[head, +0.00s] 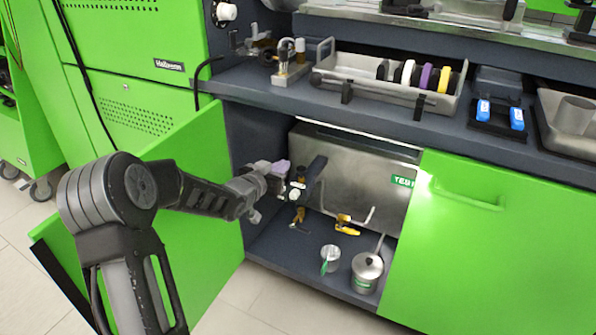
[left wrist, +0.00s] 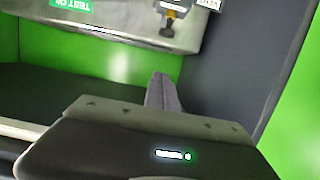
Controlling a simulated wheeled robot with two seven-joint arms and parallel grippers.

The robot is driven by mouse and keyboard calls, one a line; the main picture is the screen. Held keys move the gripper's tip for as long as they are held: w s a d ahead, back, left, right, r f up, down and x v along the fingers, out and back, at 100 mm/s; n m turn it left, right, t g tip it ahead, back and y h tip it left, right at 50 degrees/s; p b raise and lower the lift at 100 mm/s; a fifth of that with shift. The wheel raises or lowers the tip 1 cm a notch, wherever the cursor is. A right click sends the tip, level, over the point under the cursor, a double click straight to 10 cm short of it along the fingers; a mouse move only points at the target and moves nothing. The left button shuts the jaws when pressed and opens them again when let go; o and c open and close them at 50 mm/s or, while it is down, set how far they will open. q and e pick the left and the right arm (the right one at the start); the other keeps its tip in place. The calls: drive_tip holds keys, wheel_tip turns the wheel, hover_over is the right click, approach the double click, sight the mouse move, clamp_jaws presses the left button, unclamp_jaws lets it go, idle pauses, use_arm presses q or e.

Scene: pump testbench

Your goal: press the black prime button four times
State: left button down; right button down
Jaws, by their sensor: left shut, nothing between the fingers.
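My left gripper (head: 280,168) is shut and empty, reaching into the open lower cabinet. Its tips are beside a dark cylindrical fitting (head: 314,172) at the left end of the steel tank (head: 350,165). In the left wrist view the closed fingers (left wrist: 162,90) point towards the tank (left wrist: 130,32), with a small valve fitting (left wrist: 170,14) beyond them. I cannot make out the black prime button in either view; the gripper or fitting may hide it. I cannot tell whether the fingertips touch anything. My right gripper is not in view.
The open green door (head: 200,240) is left of the opening, under my arm. A tray (head: 400,90) of rings sits on the ledge above.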

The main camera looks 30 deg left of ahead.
use_arm(q)
drive_tip(key=shift+w, duration=0.1)
drive_tip(key=b, duration=0.4)
hover_over(301, 171)
wheel_tip(301, 171, down, 3)
drive_tip(key=f, duration=0.1)
drive_tip(key=s+f, duration=0.1)
drive_tip(key=shift+s+a+f+b, duration=0.1)
drive_tip(key=shift+a+f+b, duration=0.1)
drive_tip(key=shift+f+b, duration=0.15)
drive_tip(key=shift+f, duration=0.45)
